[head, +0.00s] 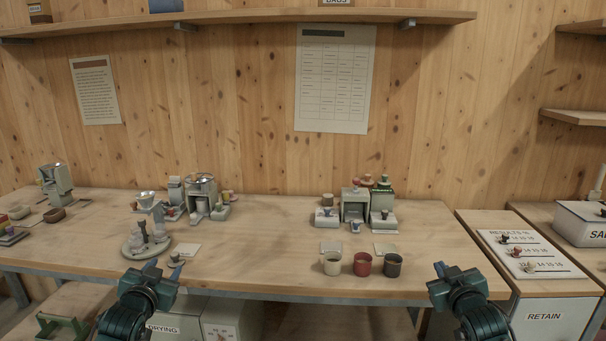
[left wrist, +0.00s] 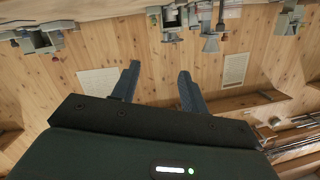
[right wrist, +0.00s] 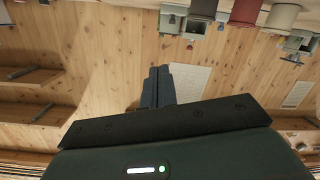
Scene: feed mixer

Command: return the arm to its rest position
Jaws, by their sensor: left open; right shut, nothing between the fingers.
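My left gripper (head: 164,267) is at the lower left of the head view, in front of the bench's front edge. It is open and empty; its two separated fingers show in the left wrist view (left wrist: 157,88). My right gripper (head: 447,270) is at the lower right of the head view, also in front of the bench edge. It is shut with nothing in it; its fingers are together in the right wrist view (right wrist: 158,87). Both grippers are apart from everything on the bench.
The wooden bench (head: 260,255) carries a round grey stand (head: 148,248) near the left gripper. A cream cup (head: 331,263), red cup (head: 363,264) and dark cup (head: 393,265) stand near the front edge. A results board (head: 530,254) lies at right. The bench's middle is clear.

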